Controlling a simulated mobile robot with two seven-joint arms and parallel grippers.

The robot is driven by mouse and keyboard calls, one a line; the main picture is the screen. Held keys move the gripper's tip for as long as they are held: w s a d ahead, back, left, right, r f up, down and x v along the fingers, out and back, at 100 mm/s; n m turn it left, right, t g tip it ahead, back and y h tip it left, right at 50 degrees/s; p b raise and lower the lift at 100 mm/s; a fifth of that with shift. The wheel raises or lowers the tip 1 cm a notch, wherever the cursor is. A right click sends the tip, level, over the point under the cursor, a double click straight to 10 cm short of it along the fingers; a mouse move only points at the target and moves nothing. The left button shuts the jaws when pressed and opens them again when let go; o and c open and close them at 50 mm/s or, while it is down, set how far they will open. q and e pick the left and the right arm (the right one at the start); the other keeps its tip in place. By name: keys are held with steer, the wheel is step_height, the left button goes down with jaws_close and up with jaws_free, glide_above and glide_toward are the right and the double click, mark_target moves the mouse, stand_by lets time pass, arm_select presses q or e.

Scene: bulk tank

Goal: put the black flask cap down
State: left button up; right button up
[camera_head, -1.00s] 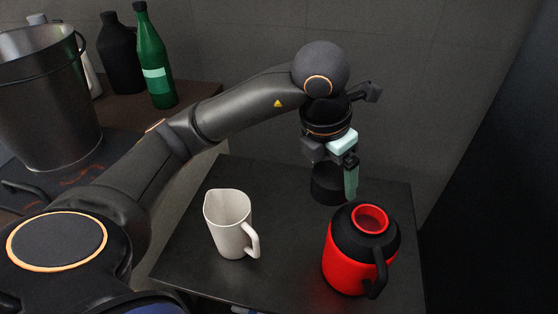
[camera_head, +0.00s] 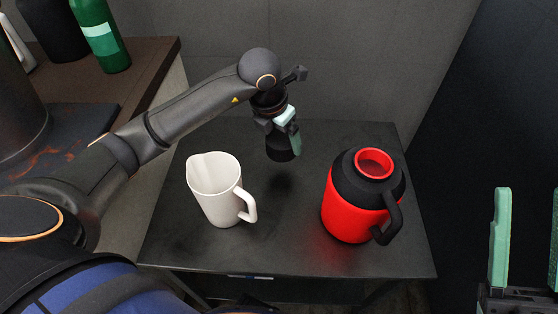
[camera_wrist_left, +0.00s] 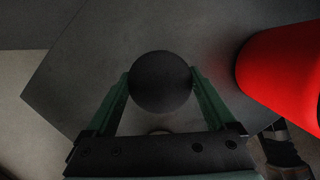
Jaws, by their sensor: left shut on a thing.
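My left gripper (camera_head: 284,140) is shut on the black flask cap (camera_head: 283,152), over the back middle of the dark table. A dark shadow lies on the table below the cap, and it looks a little above the top; the exact gap is hard to tell. In the left wrist view the cap (camera_wrist_left: 160,82) is a dark round disc between the two green fingers. The red flask (camera_head: 348,210) with a black collar and handle stands upright to the right, with its red-rimmed mouth uncovered. My right gripper (camera_head: 527,235) is open and empty at the right edge.
A white pitcher (camera_head: 214,195) stands on the dark table (camera_head: 280,245), left of the cap. The table is clear between pitcher and flask. A green bottle (camera_head: 102,35) stands on a brown counter at the back left. A wall rises behind the table.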

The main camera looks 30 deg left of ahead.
mark_target(284, 165)
arm_select(q)
step_height(284, 165, down, 3)
steer(key=shift+f+b, duration=0.1)
steer(key=shift+b, duration=0.2)
steer(key=shift+f+b, duration=0.55)
steer(key=shift+f, duration=1.45)
arm_select(e)
steer(key=shift+s+a+f+y, duration=0.1)
steer(key=shift+s+f+y, duration=0.25)
steer(key=shift+f+y, duration=0.2)
arm_select(q)
steer(key=shift+f, duration=0.2)
steer(key=o, duration=1)
arm_select(e)
steer(key=shift+f, duration=0.15)
arm_select(q)
steer(key=shift+r, duration=0.1)
